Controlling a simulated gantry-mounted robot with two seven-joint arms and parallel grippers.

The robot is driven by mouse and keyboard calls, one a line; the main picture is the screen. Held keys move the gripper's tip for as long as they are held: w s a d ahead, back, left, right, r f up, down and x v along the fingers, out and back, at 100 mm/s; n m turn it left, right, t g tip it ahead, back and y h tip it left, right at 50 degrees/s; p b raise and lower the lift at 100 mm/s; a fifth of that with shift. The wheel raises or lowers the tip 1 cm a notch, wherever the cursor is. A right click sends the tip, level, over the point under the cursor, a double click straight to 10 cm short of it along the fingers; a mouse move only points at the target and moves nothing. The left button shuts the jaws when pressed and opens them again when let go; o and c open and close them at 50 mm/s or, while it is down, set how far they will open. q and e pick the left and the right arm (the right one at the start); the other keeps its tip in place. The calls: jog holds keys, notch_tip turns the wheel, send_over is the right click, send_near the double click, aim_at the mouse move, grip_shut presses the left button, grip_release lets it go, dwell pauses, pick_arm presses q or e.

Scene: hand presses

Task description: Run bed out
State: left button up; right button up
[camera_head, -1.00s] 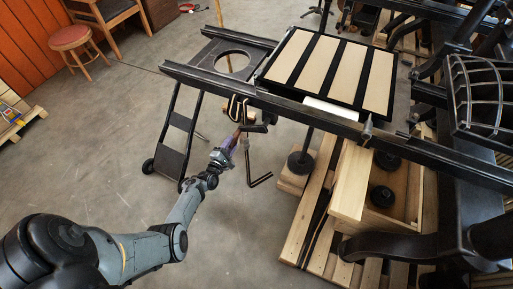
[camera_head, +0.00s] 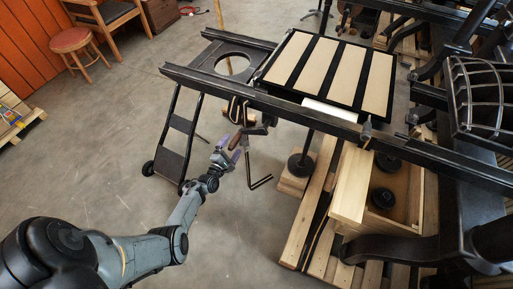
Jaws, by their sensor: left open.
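The bed (camera_head: 333,68) is a flat board with pale and black stripes. It lies on two long dark rails (camera_head: 205,78), to the right of a frame end with a round hole. A dark crank (camera_head: 256,130) hangs below the near rail, with a brown handle (camera_head: 236,140) at its left. My left gripper (camera_head: 233,146) is open at this handle, its fingers beside or around it; contact is too small to tell. The bent rod (camera_head: 252,172) hangs just to the right of the gripper. My right gripper is not in view.
A wooden box (camera_head: 385,193) with black round parts stands on a pallet (camera_head: 303,231) below the rails. Dark press parts crowd the right. The floor at lower middle is clear.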

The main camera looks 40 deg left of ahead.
pick_arm(q)
jog(key=shift+s+d+r+p, duration=0.1)
jog(key=shift+s+d+p, duration=0.05)
jog(key=shift+s+p, duration=0.35)
jog(key=p+v, duration=0.2)
jog(key=v, duration=0.3)
jog(key=p+v, duration=0.1)
jog(key=v, duration=0.2)
jog(key=shift+p, duration=0.3)
